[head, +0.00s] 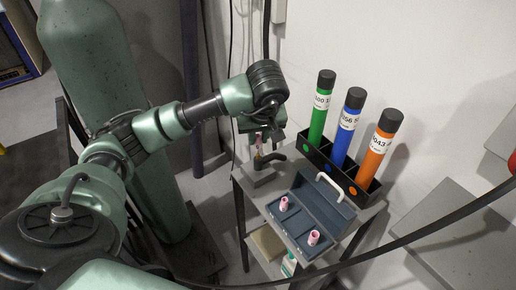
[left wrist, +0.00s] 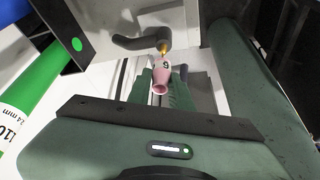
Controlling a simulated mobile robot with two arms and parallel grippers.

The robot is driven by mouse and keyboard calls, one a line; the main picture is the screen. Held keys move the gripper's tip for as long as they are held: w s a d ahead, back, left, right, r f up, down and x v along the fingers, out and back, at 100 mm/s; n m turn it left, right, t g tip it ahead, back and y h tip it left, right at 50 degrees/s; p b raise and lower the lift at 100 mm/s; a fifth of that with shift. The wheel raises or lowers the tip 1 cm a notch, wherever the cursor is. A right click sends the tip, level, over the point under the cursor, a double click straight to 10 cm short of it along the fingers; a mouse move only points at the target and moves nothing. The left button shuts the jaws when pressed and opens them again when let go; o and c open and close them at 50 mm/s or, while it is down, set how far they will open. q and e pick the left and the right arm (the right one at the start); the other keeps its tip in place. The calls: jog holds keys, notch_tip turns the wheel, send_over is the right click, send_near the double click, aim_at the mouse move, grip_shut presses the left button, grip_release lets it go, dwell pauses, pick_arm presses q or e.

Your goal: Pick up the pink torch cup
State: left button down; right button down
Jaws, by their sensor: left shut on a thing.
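A pink torch cup (left wrist: 161,88) with a dark mark on its side is held between the green fingers of my left gripper (left wrist: 161,82) in the left wrist view. In the head view my left gripper (head: 259,142) is over the small table, with the pink cup (head: 259,145) at its fingertips. The dark torch (left wrist: 140,42) has a gold tip (left wrist: 163,48) at the cup's far end; I cannot tell whether they touch. Two other pink cups (head: 284,203) (head: 313,238) stand in the blue toolbox (head: 328,214). My right gripper is not in view.
Green (head: 320,108), blue (head: 346,128) and orange (head: 379,150) tubes stand in a black rack (head: 318,157) behind the toolbox. A large green gas cylinder (head: 95,50) stands at the left. A dark cable crosses the front right. The wall is close behind the table.

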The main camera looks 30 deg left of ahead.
pick_arm(q)
notch_tip(320, 180, up, 15)
jog(key=n+g+y+p, duration=0.1)
jog(key=n+g+p, duration=0.3)
jog(key=n+p, duration=0.7)
jog(key=shift+r+p, duration=0.15)
jog(key=shift+p, duration=0.6)
dwell(0.7)
jog(key=shift+r, duration=0.1)
notch_tip(320, 180, up, 5)
jog(key=p, duration=0.2)
send_over(258, 135)
dwell(1.0)
dwell(0.4)
